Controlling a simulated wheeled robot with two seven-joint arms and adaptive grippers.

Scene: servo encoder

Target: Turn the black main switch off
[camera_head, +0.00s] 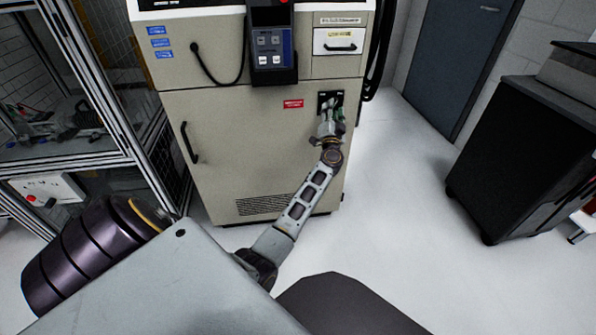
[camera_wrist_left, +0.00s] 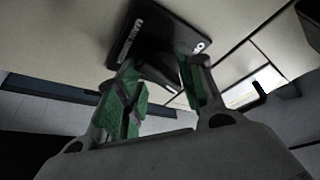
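The black main switch plate (camera_head: 329,99) is on the upper right of the beige cabinet front in the head view. In the left wrist view the plate (camera_wrist_left: 168,38) carries white lettering, and the black switch handle (camera_wrist_left: 158,74) stands out from it. My left gripper (camera_head: 329,116) is right at the switch. In the left wrist view its green-padded fingers (camera_wrist_left: 160,92) are apart, with the handle between their tips. I cannot tell whether the pads touch it. The fingers and wrist hide part of the switch in the head view. My right gripper is not in view.
The beige cabinet (camera_head: 245,150) has a teach pendant (camera_head: 271,45) hanging on its front and a black door handle (camera_head: 189,143). A caged cell (camera_head: 75,90) stands at left. A black cabinet (camera_head: 525,150) stands at right, with clear floor (camera_head: 405,190) between.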

